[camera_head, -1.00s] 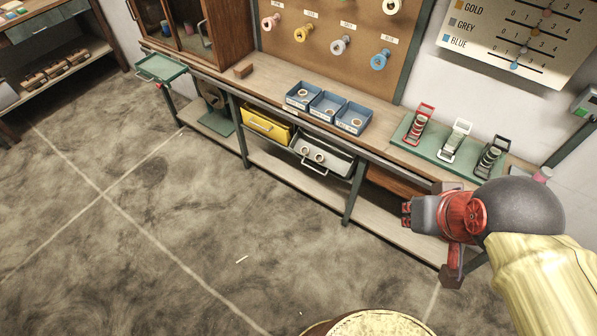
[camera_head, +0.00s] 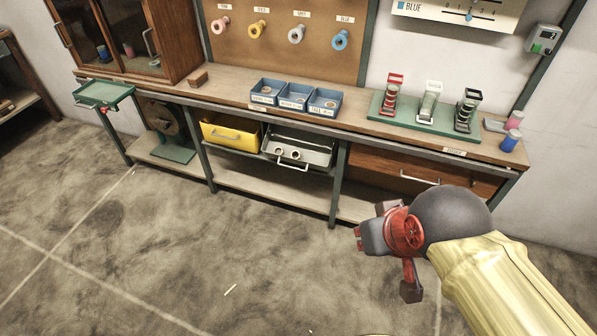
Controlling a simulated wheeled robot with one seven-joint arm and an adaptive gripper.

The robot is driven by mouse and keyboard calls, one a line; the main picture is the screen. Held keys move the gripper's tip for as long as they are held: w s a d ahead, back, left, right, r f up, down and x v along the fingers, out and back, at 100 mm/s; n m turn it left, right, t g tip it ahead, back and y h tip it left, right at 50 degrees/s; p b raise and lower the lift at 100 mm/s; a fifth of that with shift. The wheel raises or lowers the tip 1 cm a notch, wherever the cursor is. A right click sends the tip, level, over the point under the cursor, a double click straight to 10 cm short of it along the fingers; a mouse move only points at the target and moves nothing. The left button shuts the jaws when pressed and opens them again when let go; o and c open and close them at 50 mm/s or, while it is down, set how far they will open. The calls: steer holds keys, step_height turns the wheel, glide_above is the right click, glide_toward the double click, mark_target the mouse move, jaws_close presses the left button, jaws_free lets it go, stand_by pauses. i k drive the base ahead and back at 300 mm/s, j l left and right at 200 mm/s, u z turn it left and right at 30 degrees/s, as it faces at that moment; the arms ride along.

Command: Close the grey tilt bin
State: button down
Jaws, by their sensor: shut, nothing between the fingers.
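The grey tilt bin (camera_head: 312,150) hangs under the workbench, right of the yellow bin (camera_head: 232,133). It is tilted out at the front, its inside shows, and two small pale rolls lie in it. Its light bar handle (camera_head: 292,165) is on the front face. My gripper (camera_head: 360,238) is in front of the bench, to the right of and lower in the picture than the bin. It is shut and empty, its fingers pointing left, well apart from the bin.
Three blue trays (camera_head: 296,96) and a green board (camera_head: 420,118) with tape holders stand on the benchtop (camera_head: 222,85). A wooden drawer (camera_head: 418,178) is under the right end. A green tray (camera_head: 104,94) juts out at left.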

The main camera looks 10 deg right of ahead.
mark_target(317, 151)
steer(key=i+j+z, duration=0.35)
steer(key=i+j, duration=0.15)
steer(key=i+j+z, duration=0.15)
steer(key=j, duration=0.3)
steer(key=i+j+z, duration=0.15)
steer(key=j, duration=0.25)
steer(key=i+j+z, duration=0.2)
steer(key=j, duration=0.2)
steer(key=i+j+z, duration=0.15)
steer(key=j, duration=0.25)
steer(key=i, duration=0.05)
